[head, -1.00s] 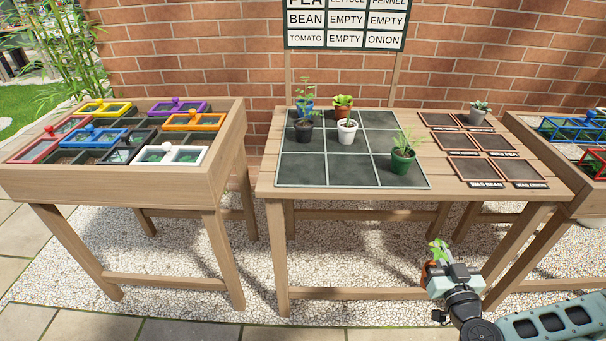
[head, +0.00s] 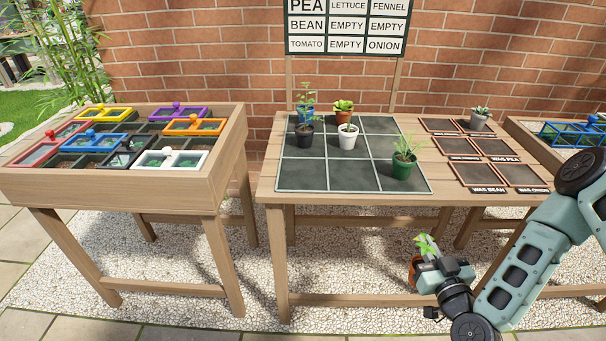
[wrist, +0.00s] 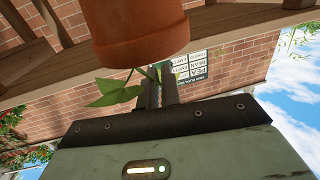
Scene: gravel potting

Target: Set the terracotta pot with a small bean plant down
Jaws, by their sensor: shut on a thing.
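My gripper (head: 430,263) is shut on the terracotta pot (head: 413,271) with the small bean plant (head: 426,243). It holds the pot in front of the middle table, below the height of the tabletop. In the wrist view the terracotta pot (wrist: 135,28) fills the top middle, and green leaves (wrist: 115,93) show by the jaws (wrist: 160,85). The grid mat (head: 330,178) lies on the table with a black pot, a white pot, a blue pot, a terracotta pot and a green pot on it. The sign (head: 346,27) stands behind the table and reads PEA, LETTUCE, FENNEL, BEAN, TOMATO, ONION and EMPTY.
Framed trays (head: 486,175) lie on the table's right side, some labelled WAS; a grey pot (head: 478,120) stands at their back. The front-left mat cells look clear. The table's front edge (head: 350,197) lies above my gripper. A left planter (head: 110,185) holds coloured frames.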

